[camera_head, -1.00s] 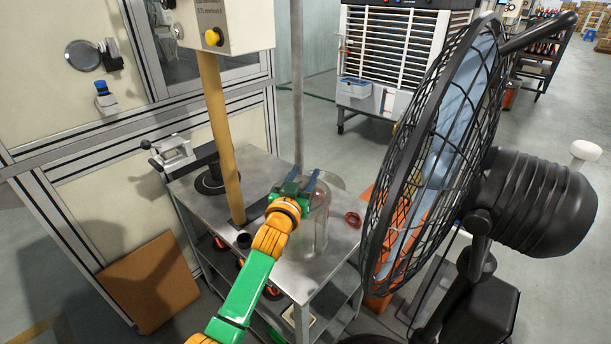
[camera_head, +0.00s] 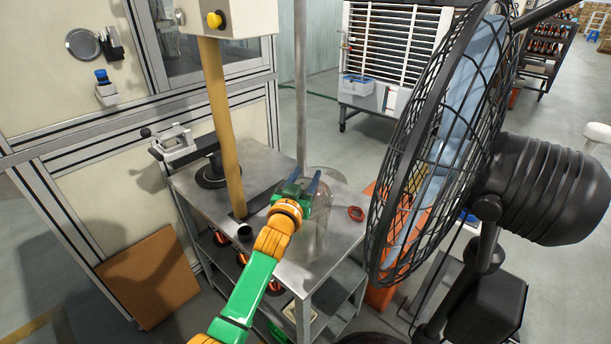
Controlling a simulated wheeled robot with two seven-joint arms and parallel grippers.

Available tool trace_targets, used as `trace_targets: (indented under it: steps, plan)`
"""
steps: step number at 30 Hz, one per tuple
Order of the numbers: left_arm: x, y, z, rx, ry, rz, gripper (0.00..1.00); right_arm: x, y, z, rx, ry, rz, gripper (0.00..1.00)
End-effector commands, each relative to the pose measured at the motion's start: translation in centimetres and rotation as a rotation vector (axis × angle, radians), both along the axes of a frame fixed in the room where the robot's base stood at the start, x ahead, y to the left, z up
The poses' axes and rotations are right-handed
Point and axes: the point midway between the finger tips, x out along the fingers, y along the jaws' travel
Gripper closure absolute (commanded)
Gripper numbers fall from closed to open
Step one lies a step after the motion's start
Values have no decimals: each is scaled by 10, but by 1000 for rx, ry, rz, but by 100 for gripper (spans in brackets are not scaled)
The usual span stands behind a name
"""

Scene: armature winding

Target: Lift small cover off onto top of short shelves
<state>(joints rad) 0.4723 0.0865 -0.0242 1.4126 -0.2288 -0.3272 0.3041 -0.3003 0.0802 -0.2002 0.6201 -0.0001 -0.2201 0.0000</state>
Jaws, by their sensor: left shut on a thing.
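The small cover (camera_head: 318,238) is a clear, dome-like cover at the front right of the top of the short metal shelves (camera_head: 325,262). My left gripper (camera_head: 301,187), with blue fingers on a green and orange arm, is at the cover's upper part and shut on it. The arm and gripper hide the cover's left side. I cannot tell whether the cover's lower edge touches the shelf top. My right gripper is not in view.
A large black fan (camera_head: 440,150) stands close on the right. A brown board (camera_head: 150,277) leans at the left.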

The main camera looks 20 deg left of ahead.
Motion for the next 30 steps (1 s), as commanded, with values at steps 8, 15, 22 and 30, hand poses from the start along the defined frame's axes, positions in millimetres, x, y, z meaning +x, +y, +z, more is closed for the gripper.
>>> trace_targets:
  steps: [8,15,22,30]
  plan:
    - [0,0,-5,0,-1,0,100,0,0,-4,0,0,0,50]
    - [0,0,-5,0,-1,0,15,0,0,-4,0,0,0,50]
    - [-1,0,-6,0,1,0,15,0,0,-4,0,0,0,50]
    - [-41,-4,-6,1,0,0,15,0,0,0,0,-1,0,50]
